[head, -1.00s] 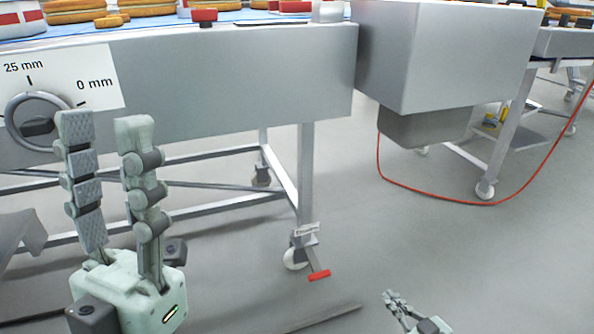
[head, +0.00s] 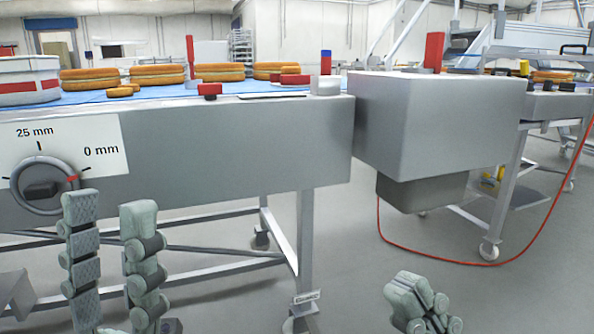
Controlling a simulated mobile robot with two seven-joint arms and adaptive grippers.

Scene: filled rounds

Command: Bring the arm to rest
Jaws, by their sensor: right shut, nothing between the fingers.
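My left gripper (head: 110,215) is at the lower left, in front of the grey machine side and just below and right of the dial (head: 42,187). Its two pale green fingers stand upright and apart, with nothing seen between them. The nearer-left fingertip is close to the dial's lower right rim in the picture; I cannot tell the depth between them. The dial's red mark points toward 0 mm. My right gripper (head: 420,303) shows at the bottom right, fingers together and empty, over the floor. Its wrist and arm are cut off by the frame.
The conveyor machine (head: 240,150) carries filled rounds (head: 122,77) on a blue belt. A grey box (head: 435,125) juts out at its right end. A red hose (head: 440,260) hangs to the floor. Open floor (head: 360,270) lies below the box.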

